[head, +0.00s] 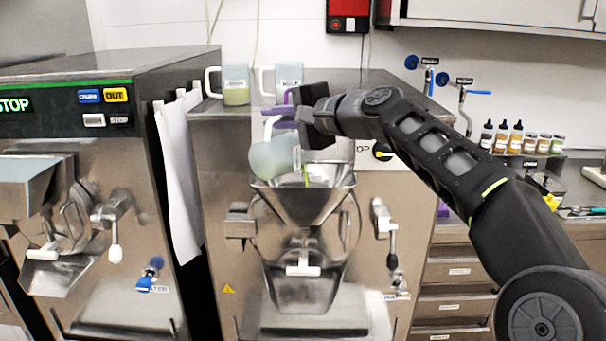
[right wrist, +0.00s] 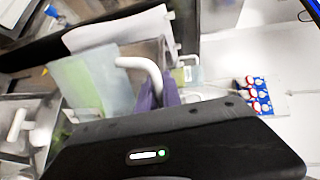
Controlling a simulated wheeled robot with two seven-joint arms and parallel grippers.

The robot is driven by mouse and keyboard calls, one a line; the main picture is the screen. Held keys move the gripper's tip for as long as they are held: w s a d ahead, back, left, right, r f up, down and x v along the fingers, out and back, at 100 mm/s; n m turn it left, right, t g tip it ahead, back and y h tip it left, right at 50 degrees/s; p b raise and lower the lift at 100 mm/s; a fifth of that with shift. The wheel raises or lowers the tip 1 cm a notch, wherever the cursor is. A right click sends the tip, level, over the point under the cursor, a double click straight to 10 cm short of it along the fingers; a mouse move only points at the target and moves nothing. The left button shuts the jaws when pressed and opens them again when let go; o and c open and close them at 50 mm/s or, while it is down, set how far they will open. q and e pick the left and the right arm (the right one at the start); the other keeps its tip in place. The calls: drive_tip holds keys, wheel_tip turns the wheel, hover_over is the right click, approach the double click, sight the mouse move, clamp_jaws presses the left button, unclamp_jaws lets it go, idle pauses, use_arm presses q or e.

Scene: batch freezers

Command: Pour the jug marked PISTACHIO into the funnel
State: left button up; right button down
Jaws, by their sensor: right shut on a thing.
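My right gripper (head: 287,112) is shut on the white handle of a translucent jug (head: 270,158). The jug is tipped steeply over the metal funnel (head: 306,203), its mouth low and to the right, at the funnel's rim. A green streak shows at the funnel's top beside the jug's mouth. In the right wrist view the jug (right wrist: 92,85) looks pale green, with its white handle between purple finger pads (right wrist: 158,101). No marking on the jug can be read. My left gripper is not in view.
Two more handled jugs stand on the machine top behind: one with yellow-green contents (head: 235,88) and one marked MILK (head: 288,77). Another freezer (head: 100,130) stands at the left with a white cloth (head: 180,170) beside it. Small bottles (head: 502,138) line the right counter.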

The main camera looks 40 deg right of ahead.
drive_tip(key=shift+w+d+r+m+p, duration=0.2)
drive_tip(key=shift+d+m+p, duration=0.25)
drive_tip(key=shift+d, duration=0.2)
drive_tip(key=shift+d+r+m+p, duration=0.15)
drive_tip(key=shift+d+m+p, duration=0.2)
drive_tip(key=shift+d+m, duration=0.2)
drive_tip(key=shift+s+a+f+n+b, duration=0.1)
drive_tip(key=shift+a+f+n+b, duration=0.2)
drive_tip(key=shift+a+b, duration=0.2)
drive_tip(key=shift+s+a+f+n+b, duration=0.1)
drive_tip(key=shift+a+f+n+b, duration=0.05)
drive_tip(key=shift+a+n+b, duration=0.25)
drive_tip(key=shift+a+r, duration=0.1)
drive_tip(key=shift+a, duration=0.15)
drive_tip(key=shift+d, duration=0.15)
